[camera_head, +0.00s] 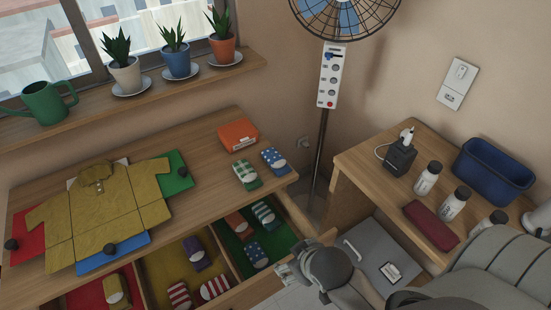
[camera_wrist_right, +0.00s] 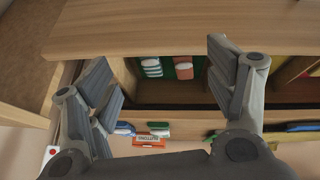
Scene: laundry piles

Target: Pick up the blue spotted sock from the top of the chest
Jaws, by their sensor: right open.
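The blue spotted sock (camera_head: 274,160), folded with a white patch, lies on top of the wooden chest (camera_head: 215,143) near its right end. A green sock (camera_head: 246,174) lies just left of it. My right gripper (camera_head: 292,262) is in front of the chest's right side, by the open drawer, apart from the blue sock. In the right wrist view its two fingers are spread wide with nothing between them. The blue sock shows there small (camera_wrist_right: 124,128), partly hidden, beyond the chest edge. My left gripper is not in view.
The open drawer (camera_head: 284,286) holds several folded socks in coloured compartments. An orange box (camera_head: 238,135) stands behind the green sock. A mustard shirt (camera_head: 103,209) covers the chest's left half. A fan pole (camera_head: 320,140) stands right of the chest, then a side table (camera_head: 372,176) with bottles.

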